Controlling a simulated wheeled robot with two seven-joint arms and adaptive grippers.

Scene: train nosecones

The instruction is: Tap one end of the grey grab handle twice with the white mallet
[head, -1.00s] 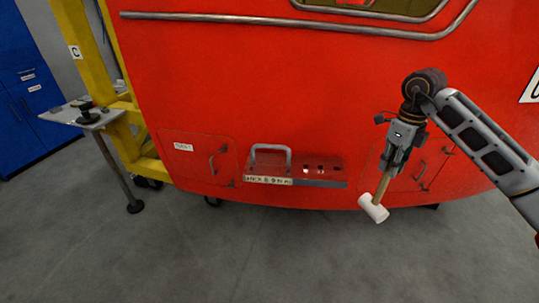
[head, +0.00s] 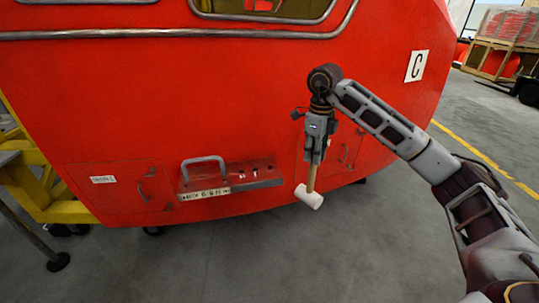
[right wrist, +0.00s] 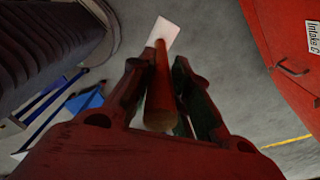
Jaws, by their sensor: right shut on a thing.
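The white mallet (head: 308,196) hangs head-down from my right gripper (head: 314,160), which is shut on its wooden handle. In the right wrist view the wooden handle (right wrist: 160,95) lies between the fingers, with the white head (right wrist: 163,32) beyond them. The grey grab handle (head: 203,160) is a U-shaped bar on a ledge low on the red nosecone (head: 200,90). The mallet is to the right of the grab handle and lower, clearly apart from it. My left gripper is in neither view.
The ledge (head: 262,175) with a lettered plate runs right of the grab handle. A yellow frame (head: 50,195) stands at the left. The grey floor (head: 330,250) in front is clear.

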